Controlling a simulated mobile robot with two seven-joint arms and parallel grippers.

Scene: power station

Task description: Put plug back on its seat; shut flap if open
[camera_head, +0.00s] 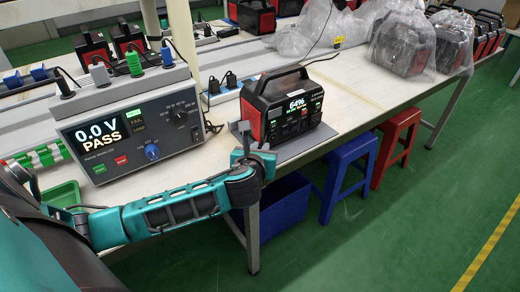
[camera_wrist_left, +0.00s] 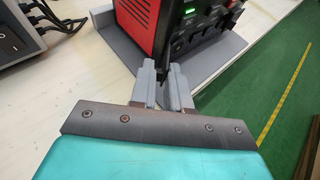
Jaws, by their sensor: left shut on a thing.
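The black and red power station (camera_head: 282,105) stands on a grey mat (camera_head: 310,143) on the bench, its display reading 64%. My left gripper (camera_head: 244,140) is at its front left lower corner. In the left wrist view the two grey fingers (camera_wrist_left: 165,85) are close together in front of the station's lit front panel (camera_wrist_left: 205,25). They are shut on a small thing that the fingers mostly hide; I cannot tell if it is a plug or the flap. My right gripper is not in view.
The tester (camera_head: 125,125) at left reads 0.0 V PASS. Bagged stations (camera_head: 405,40) stand at the back right. Blue (camera_head: 345,175) and red (camera_head: 397,145) stools are beside the bench. Bench right of the station is clear.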

